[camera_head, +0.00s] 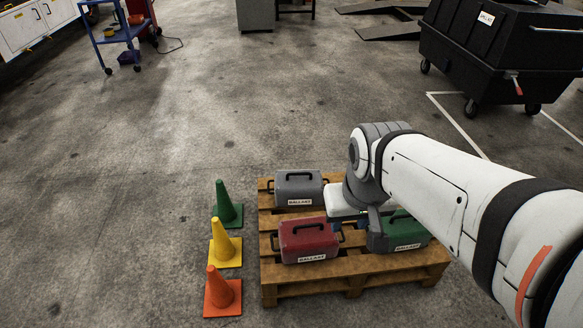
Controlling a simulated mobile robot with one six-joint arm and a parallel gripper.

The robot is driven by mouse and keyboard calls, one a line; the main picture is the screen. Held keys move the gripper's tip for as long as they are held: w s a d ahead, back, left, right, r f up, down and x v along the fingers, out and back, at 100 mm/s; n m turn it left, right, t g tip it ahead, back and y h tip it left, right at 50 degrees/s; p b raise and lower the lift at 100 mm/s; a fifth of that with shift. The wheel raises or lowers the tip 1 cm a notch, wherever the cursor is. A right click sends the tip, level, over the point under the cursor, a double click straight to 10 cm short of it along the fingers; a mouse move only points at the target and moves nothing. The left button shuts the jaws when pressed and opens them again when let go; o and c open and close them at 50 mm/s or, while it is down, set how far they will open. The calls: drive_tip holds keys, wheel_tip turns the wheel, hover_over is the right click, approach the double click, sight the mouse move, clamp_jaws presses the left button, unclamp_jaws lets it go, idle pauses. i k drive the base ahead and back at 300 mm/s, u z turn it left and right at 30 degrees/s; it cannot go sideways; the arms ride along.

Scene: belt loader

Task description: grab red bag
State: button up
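The red bag (307,240) is a box-like case with a dark top handle and a "BALLAST" label. It lies at the front left of a wooden pallet (330,283) on the floor. My arm reaches in from the right, and its end, my gripper (362,224), is over the pallet just right of the red bag. The fingers are mostly hidden by the arm's own links, so whether they touch anything cannot be told.
A grey ballast bag (298,189) lies behind the red one. A green bag (408,232) lies to its right, partly hidden by my arm. Green (226,205), yellow (224,245) and orange (221,293) cones line the pallet's left side.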

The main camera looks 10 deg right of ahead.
sight(306, 239)
drive_tip(key=z, duration=0.1)
drive_tip(key=i, duration=0.9)
drive_tip(key=u, duration=0.05)
